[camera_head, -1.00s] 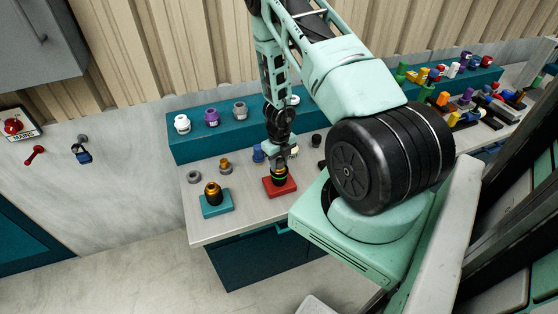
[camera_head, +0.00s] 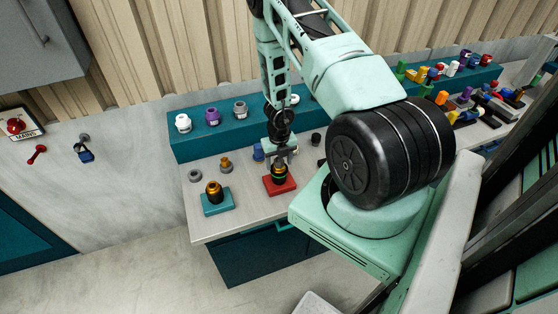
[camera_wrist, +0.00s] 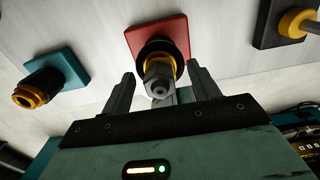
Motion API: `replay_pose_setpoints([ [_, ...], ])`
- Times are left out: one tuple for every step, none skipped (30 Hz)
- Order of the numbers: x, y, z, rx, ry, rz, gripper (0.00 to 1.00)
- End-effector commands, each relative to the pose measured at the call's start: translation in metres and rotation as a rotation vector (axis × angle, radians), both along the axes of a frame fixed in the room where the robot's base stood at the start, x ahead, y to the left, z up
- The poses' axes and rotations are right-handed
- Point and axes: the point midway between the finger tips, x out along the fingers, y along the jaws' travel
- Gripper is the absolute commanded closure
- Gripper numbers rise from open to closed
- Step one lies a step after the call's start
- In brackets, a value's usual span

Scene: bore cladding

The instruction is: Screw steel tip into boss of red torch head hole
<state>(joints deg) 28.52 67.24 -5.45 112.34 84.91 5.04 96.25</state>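The red torch head (camera_head: 279,182) has a dark body with a thin coloured ring on a red base, on the bench. In the wrist view its red base (camera_wrist: 146,34) lies beyond my fingers. The grey steel tip (camera_wrist: 159,79) stands on the boss, in line with the dark body (camera_wrist: 160,50); how deep it is threaded cannot be seen. My gripper (camera_wrist: 161,74) is open around the tip, with a gap between the tip and each finger. In the head view my gripper (camera_head: 281,153) is just above the torch head.
A torch head on a teal base (camera_head: 217,206) stands to the left. Loose grey (camera_head: 195,176) and brass (camera_head: 226,165) fittings lie behind it. A teal shelf (camera_head: 200,150) with white, purple and grey pieces runs along the back. Several coloured parts crowd the right end.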

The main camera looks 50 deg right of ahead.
Motion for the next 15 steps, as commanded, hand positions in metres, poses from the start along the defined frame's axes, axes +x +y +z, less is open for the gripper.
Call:
replay_pose_setpoints([
  [0.0, 0.0, 0.0, 0.0, 0.0, 0.001, 0.39],
  [0.0, 0.0, 0.0, 0.0, 0.0, 0.001, 0.39],
  [0.0, 0.0, 0.0, 0.0, 0.0, 0.001, 0.39],
  [0.0, 0.0, 0.0, 0.0, 0.0, 0.001, 0.39],
  [0.0, 0.0, 0.0, 0.0, 0.0, 0.002, 0.39],
  [0.0, 0.0, 0.0, 0.0, 0.0, 0.002, 0.39],
  [0.0, 0.0, 0.001, 0.0, 0.0, 0.003, 0.39],
  [0.0, 0.0, 0.002, 0.0, 0.0, 0.004, 0.39],
  [0.0, 0.0, 0.005, -0.001, -0.001, 0.004, 0.39],
  [0.0, 0.0, 0.008, -0.001, 0.0, 0.004, 0.39],
  [0.001, 0.0, 0.012, -0.002, -0.001, 0.006, 0.39],
  [0.001, 0.0, 0.018, -0.003, -0.001, 0.007, 0.39],
  [0.001, 0.0, 0.023, -0.003, -0.001, 0.007, 0.39],
  [0.001, 0.001, 0.028, -0.003, -0.001, 0.008, 0.39],
  [0.002, 0.0, 0.037, -0.004, -0.002, 0.008, 0.39],
])
